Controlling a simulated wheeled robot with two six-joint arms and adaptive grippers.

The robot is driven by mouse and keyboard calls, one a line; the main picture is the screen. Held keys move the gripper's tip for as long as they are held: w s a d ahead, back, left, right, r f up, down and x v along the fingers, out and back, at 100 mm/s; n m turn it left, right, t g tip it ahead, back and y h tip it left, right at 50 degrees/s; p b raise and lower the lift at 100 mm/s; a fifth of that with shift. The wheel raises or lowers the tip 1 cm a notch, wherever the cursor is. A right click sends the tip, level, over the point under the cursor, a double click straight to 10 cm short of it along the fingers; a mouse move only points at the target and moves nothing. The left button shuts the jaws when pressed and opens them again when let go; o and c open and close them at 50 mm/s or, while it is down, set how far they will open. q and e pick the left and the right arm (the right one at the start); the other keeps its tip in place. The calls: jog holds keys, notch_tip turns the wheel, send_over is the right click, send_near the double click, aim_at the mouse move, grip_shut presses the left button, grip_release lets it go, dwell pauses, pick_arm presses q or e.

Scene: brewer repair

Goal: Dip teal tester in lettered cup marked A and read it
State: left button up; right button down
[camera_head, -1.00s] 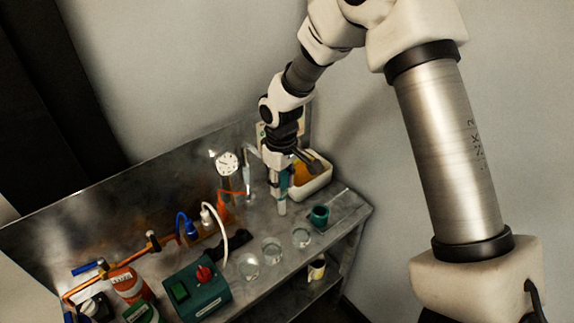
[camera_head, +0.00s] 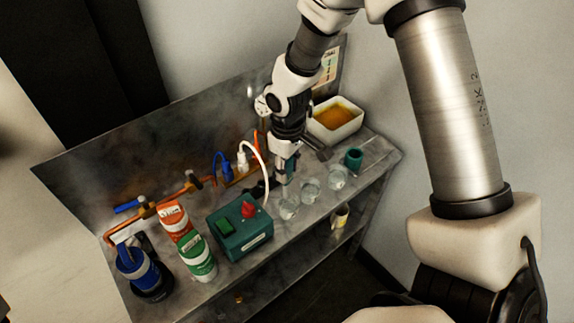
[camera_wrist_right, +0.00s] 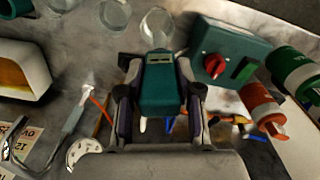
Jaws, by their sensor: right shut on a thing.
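My right gripper (camera_head: 287,173) is shut on the teal tester (camera_wrist_right: 160,90), whose body fills the space between the fingers in the wrist view. In the head view the tester (camera_head: 291,167) hangs down, partly hidden by the gripper, just behind the leftmost clear cup (camera_head: 289,208). I cannot tell whether its tip touches that cup. Two more clear cups, the middle one (camera_head: 310,191) and the right one (camera_head: 337,178), stand in a row beside it. No letter is readable on any cup, and no reading is legible on the tester. My left gripper is out of view.
A teal pot (camera_head: 353,158) stands right of the cups, before a white tray (camera_head: 352,130) of amber liquid. A green switch box (camera_head: 240,228) with a red knob sits left of the cups. Bottles (camera_head: 197,258), hoses and a copper pipe crowd the left.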

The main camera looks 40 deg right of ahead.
aim_at(290, 181)
jog(key=shift+s+d+f, duration=0.1)
jog(key=shift+d+f, duration=0.1)
jog(key=shift+f, duration=0.45)
notch_tip(290, 181, down, 3)
jog(key=shift+d+r+b, duration=0.15)
jog(key=shift+r+b, duration=0.05)
jog(key=shift+b, duration=0.8)
jog(key=shift+f+b, duration=0.55)
jog(key=shift+f, duration=0.2)
jog(key=shift+f+b, duration=0.3)
jog(key=shift+f, duration=0.2)
jog(key=shift+r, duration=0.1)
jog(key=shift+r+p, duration=4.1)
jog(key=shift+r, duration=0.15)
